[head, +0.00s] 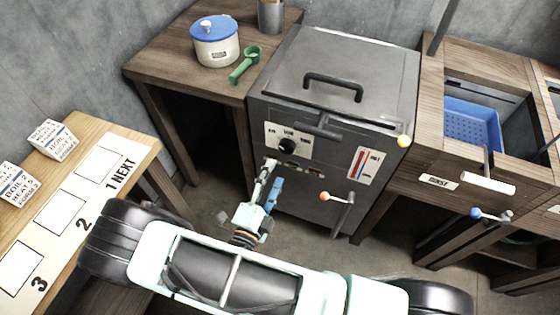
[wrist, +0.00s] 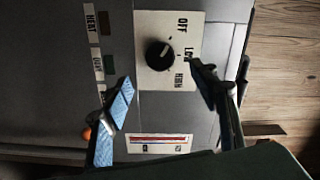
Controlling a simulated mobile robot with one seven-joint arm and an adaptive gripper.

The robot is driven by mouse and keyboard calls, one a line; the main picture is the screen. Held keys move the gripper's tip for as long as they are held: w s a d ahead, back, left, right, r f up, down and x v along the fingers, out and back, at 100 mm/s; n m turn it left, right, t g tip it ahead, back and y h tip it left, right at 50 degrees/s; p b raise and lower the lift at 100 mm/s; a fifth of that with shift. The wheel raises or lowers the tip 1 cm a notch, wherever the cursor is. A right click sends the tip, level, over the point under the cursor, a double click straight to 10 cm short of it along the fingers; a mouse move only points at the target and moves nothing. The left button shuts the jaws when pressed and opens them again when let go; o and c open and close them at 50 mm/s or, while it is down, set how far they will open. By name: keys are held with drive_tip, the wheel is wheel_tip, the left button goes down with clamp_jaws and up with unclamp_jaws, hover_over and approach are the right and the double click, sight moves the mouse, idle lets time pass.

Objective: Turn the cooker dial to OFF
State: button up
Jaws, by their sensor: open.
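The cooker dial (head: 287,146) is a round black knob on a white plate (head: 272,131) on the front of the grey cooker. In the wrist view the dial (wrist: 158,55) sits beside the words OFF, LOW and HIGH. A pale mark on the knob seems to point between OFF and LOW; I cannot tell exactly. My gripper (head: 271,180) is just below the dial in the head view. In the wrist view my gripper (wrist: 162,76) has its fingers wide apart, the blue-padded one left and the dark one right of the plate. Nothing is between them, and they appear clear of the knob.
The cooker top has a black handle (head: 333,87). A lever with an orange knob (head: 325,196) sticks out at its lower right front, and a red-striped gauge (head: 362,166) is above it. A blue-lidded pot (head: 215,41) and green scoop (head: 244,66) stand on the left table.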

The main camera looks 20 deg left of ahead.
drive_tip(key=shift+s, duration=1.45)
